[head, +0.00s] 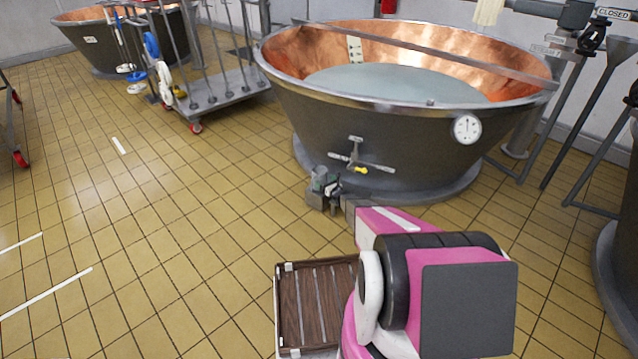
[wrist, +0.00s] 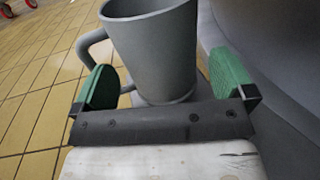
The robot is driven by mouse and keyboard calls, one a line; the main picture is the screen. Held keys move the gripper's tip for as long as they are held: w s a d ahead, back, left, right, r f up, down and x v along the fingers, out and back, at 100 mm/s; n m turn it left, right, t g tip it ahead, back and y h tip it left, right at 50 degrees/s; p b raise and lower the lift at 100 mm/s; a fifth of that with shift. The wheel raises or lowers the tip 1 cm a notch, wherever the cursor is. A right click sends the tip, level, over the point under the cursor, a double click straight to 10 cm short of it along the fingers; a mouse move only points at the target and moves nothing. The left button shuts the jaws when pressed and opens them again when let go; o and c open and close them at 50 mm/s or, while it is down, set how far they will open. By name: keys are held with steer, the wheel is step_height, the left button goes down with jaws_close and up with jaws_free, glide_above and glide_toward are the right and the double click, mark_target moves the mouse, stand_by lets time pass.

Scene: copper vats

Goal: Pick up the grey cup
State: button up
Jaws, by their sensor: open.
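The grey cup (wrist: 150,50) stands large in the wrist view, its handle on the left side. My gripper (wrist: 166,78) is open, with one green finger on each side of the cup. Gaps show between the cup and both fingers in that view. In the head view the cup (head: 319,178) is small, at the end of my arm in front of the large copper vat. My gripper (head: 331,189) is partly merged with it there. What the cup rests on is hard to make out.
The large copper vat (head: 385,140) with a valve and a dial stands right behind the cup. A wheeled rack (head: 215,95) stands at the upper left, with another vat (head: 95,45) behind it. The tiled floor (head: 170,230) on the left is mostly clear.

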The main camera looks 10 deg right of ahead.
steer(key=x, duration=0.4)
steer(key=shift+w+a+f, duration=0.15)
steer(key=shift+w+a, duration=0.15)
steer(key=c, duration=0.7)
steer(key=shift+r, duration=0.2)
